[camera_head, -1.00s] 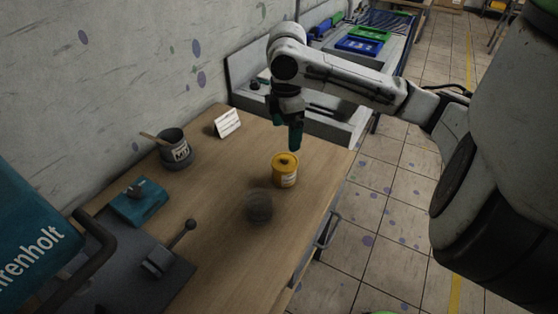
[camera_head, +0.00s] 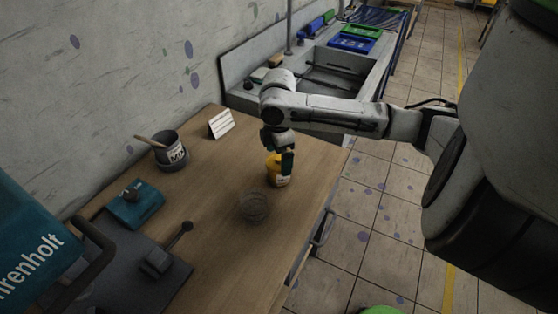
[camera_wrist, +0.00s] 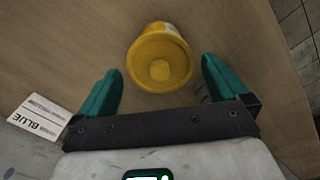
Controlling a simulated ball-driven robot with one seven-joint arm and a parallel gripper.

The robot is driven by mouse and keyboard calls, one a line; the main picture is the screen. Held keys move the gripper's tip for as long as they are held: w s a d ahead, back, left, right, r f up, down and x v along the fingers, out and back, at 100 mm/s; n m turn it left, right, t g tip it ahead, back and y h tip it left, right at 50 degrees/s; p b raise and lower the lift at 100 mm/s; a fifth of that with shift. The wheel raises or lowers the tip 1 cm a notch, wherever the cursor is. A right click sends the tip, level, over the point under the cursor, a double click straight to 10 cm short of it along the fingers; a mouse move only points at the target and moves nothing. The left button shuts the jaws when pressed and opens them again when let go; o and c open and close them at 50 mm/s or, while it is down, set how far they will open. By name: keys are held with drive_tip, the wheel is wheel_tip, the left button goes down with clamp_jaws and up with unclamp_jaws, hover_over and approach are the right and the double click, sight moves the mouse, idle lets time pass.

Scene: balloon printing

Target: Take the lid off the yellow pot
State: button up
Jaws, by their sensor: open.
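The yellow pot (camera_head: 272,168) stands upright on the wooden table, partly hidden behind my gripper in the head view. In the wrist view I look down on its yellow lid (camera_wrist: 160,62), which has a round knob in the middle and sits on the pot. My gripper (camera_head: 288,172) points down at the pot. In the wrist view my gripper (camera_wrist: 162,85) has its two teal fingers wide apart, one on each side of the pot's near edge. Nothing is between the fingertips but the near part of the lid. I cannot tell whether a finger touches the pot.
A grey see-through round thing (camera_head: 254,206) stands in front of the pot. A sink (camera_head: 335,75) lies behind.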

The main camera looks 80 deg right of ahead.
drive_tip(key=shift+c, duration=0.3)
drive_tip(key=c, duration=0.8)
drive_tip(key=shift+r, duration=0.2)
